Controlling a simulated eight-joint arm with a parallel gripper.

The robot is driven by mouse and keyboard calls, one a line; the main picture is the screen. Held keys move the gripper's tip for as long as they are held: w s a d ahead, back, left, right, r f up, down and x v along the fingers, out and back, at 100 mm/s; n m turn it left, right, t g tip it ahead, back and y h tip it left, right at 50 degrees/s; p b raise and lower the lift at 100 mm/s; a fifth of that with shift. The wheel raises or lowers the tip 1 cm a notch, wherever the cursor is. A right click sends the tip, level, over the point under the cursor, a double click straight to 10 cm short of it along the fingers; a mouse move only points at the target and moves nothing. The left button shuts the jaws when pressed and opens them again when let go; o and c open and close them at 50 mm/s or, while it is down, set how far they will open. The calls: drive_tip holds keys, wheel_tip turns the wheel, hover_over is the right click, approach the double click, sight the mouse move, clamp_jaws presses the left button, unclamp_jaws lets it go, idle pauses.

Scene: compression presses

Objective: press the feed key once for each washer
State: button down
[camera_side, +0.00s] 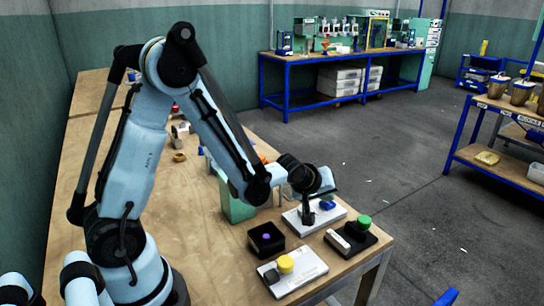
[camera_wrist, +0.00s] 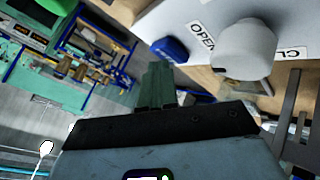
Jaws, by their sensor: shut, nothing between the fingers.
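My gripper (camera_side: 307,214) is shut and empty, pointing down over a white panel (camera_side: 334,212). In the wrist view its closed green fingers (camera_wrist: 158,72) end close to a blue block or key (camera_wrist: 170,48) with a small unreadable label. Whether they touch it I cannot tell. The blue piece also shows in the side view (camera_side: 327,204), just right of the fingers. A white round knob (camera_wrist: 245,47) stands beside it, between printed words reading "OPEN" and "CL". I cannot tell which control is the feed key, and I cannot make out washers with certainty.
A black open box (camera_side: 254,247) with a purple piece stands left of the panel. In front are a white plate (camera_side: 311,267) with a yellow knob (camera_side: 286,264) and a black base with a green button (camera_side: 364,222). The bench's middle (camera_side: 200,220) is mostly clear.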

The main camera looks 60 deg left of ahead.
drive_tip(key=shift+r, duration=0.95)
drive_tip(key=shift+r, duration=0.1)
drive_tip(key=shift+r, duration=2.4)
idle(0.7)
wheel_tip(320, 180, up, 4)
drive_tip(key=shift+f, duration=0.1)
idle(0.5)
hover_over(325, 204)
drive_tip(key=shift+f, duration=4.45)
